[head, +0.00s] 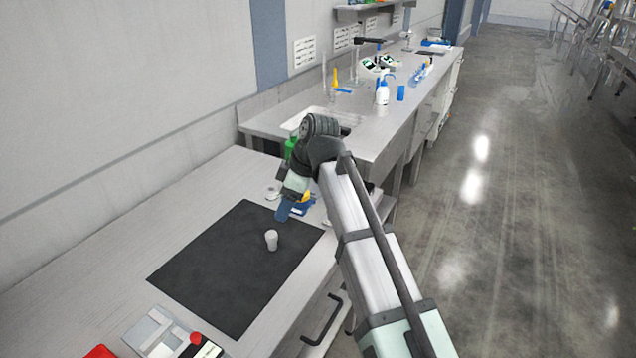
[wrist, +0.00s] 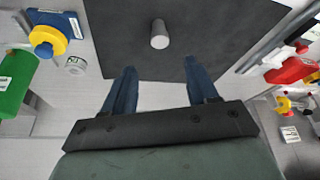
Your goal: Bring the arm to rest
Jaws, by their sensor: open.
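My gripper (wrist: 161,92) is open and empty in the wrist view, its two blue fingers spread apart above the bench. In the head view my gripper (head: 283,212) hangs over the far right part of the dark mat (head: 215,275), with the arm reaching in from the lower right.
Blue and yellow items (wrist: 48,35), a white roll (wrist: 76,66) and a green container (wrist: 16,82) are beside the mat. Red items (wrist: 290,70) are at right in the wrist view. A device with a red knob (head: 180,340) sits at the front. A second bench (head: 385,135) stands behind.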

